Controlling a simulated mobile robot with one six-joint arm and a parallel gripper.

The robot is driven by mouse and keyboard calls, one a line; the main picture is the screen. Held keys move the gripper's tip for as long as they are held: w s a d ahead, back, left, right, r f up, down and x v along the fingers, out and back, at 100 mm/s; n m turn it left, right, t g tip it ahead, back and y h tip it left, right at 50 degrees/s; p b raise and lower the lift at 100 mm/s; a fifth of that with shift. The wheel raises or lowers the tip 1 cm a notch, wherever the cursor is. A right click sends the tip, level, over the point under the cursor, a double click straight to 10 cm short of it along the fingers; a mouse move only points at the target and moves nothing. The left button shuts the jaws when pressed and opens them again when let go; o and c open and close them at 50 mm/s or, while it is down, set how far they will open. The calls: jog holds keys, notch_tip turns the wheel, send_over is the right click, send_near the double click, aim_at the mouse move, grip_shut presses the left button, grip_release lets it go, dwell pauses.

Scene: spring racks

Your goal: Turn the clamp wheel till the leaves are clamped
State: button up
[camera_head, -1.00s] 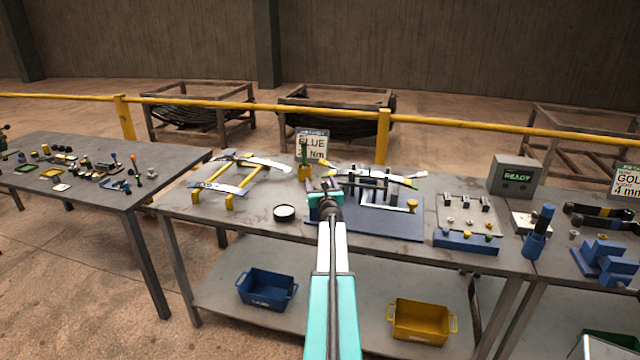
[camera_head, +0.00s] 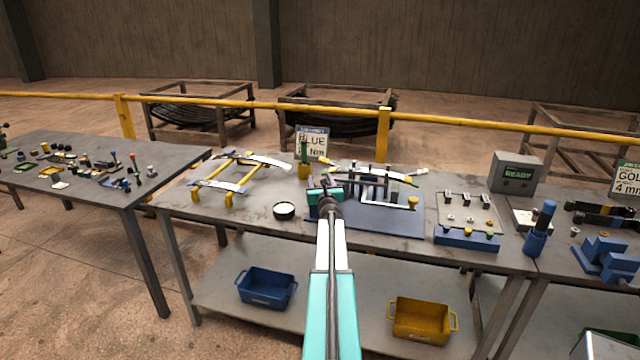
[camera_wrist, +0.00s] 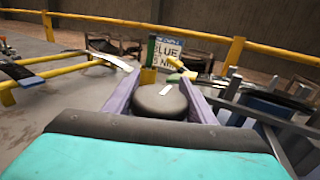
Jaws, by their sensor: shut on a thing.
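In the head view my gripper (camera_head: 326,186) is at the left end of the clamp fixture, and the wheel is hidden there. The fixture has a blue base plate (camera_head: 390,219), dark upright posts and a crank with a yellow knob (camera_head: 412,202). The leaves (camera_head: 385,176) lie across the posts. Whether they are pressed tight cannot be seen.
To the left, two silver leaves (camera_head: 263,160) rest on yellow stands. A BLUE sign (camera_head: 312,143) and a green-and-yellow bottle-like item (camera_head: 304,165) stand behind.

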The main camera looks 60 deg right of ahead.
jog(key=shift+s+d+f+m+g+h+b, duration=0.15)
jog(key=shift+m+g+h+b, duration=0.5)
jog(key=shift+b, duration=3.2)
jog(key=shift+s+d+m+g+h+b, duration=0.15)
jog(key=shift+m+g+h+b, duration=0.5)
jog(key=shift+b, duration=3.15)
jog(key=m+g+b, duration=0.1)
jog(key=b, duration=0.3)
jog(key=g+b, duration=0.2)
jog(key=b, duration=0.2)
jog(key=shift+s+d+f+m+h, duration=0.1)
jog(key=shift+s+f+m+h, duration=0.1)
jog(key=shift+s+m+h, duration=0.15)
jog(key=shift+s+d+r+m+g+h+b, duration=0.15)
jog(key=shift+m+g+h+b, duration=0.1)
jog(key=shift+m+g+b, duration=0.5)
jog(key=shift+s+a+f+m+g+h+b, duration=0.15)
jog(key=shift+m+g+b, duration=0.25)
jog(key=shift+g+b, duration=0.5)
jog(key=shift+s+d+r+m+g, duration=0.15)
jog(key=shift+m+g, duration=0.25)
jog(key=shift+g, duration=0.35)
jog(key=shift+s+a+r+m+g, duration=0.15)
jog(key=shift+m+g, duration=0.25)
jog(key=shift+g, duration=0.3)
jog(key=shift+s+d+f+g, duration=0.1)
jog(key=shift+s+g, duration=0.05)
jog(key=shift+g, duration=0.15)
jog(key=o, duration=1)
jog(key=shift+o, duration=0.2)
